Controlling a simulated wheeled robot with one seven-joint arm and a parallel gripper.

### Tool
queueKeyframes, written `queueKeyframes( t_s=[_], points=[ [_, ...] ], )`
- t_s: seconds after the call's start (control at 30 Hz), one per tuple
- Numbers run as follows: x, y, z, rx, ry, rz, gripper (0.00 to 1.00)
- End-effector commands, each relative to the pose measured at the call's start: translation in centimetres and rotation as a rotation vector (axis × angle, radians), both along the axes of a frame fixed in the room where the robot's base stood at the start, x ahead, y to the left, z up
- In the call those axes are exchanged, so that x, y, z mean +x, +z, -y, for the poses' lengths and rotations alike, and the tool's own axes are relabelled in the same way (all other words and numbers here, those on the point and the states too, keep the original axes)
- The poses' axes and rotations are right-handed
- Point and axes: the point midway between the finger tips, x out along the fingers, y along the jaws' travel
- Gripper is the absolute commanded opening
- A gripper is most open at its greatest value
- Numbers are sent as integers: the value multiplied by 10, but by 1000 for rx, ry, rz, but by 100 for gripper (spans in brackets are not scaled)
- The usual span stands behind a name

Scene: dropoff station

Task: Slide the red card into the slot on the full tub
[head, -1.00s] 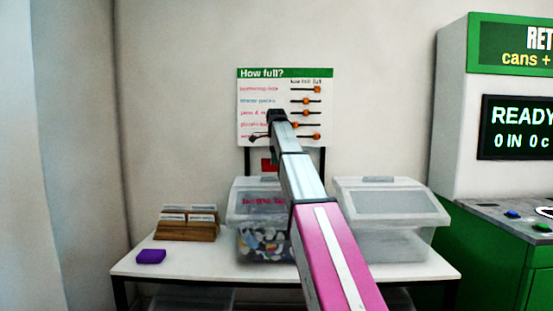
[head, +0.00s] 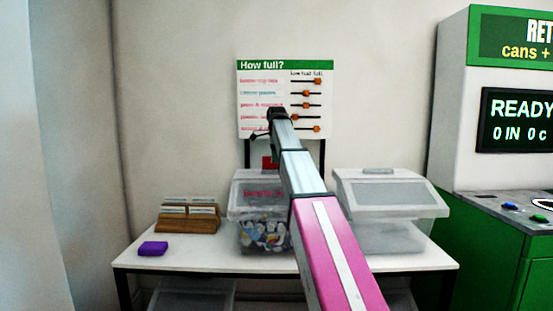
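The left clear tub (head: 262,212) stands on the white table with many mixed small pieces in it and pink lettering on its front. The right clear tub (head: 395,230) looks empty. A small red patch (head: 268,162) shows just above the left tub's lid, beside my arm; it may be the red card, but I cannot tell what bears it. My arm reaches forward over the left tub, hiding its right side. My gripper (head: 275,120) is a small dark shape in front of the board; its fingers are not clear. I cannot make out the slot.
The "How full?" board (head: 286,64) with orange sliders stands behind the tubs. A wooden card holder (head: 188,225) and a purple block (head: 153,248) are on the table's left. A green and white machine (head: 455,135) stands at the right. The table's front left (head: 200,260) is clear.

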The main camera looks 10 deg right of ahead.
Motion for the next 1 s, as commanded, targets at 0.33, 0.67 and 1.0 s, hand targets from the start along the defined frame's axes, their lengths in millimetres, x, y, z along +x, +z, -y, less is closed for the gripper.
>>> queueKeyframes(
  t_s=[0.33, 0.67, 1.0],
  points=[
    [0, -3, 0, 0, 0, 0, 0],
    [0, -7, 0, 0, 0, 0, 0],
    [0, -10, 0, 0, 0, 0, 0]
  ],
)
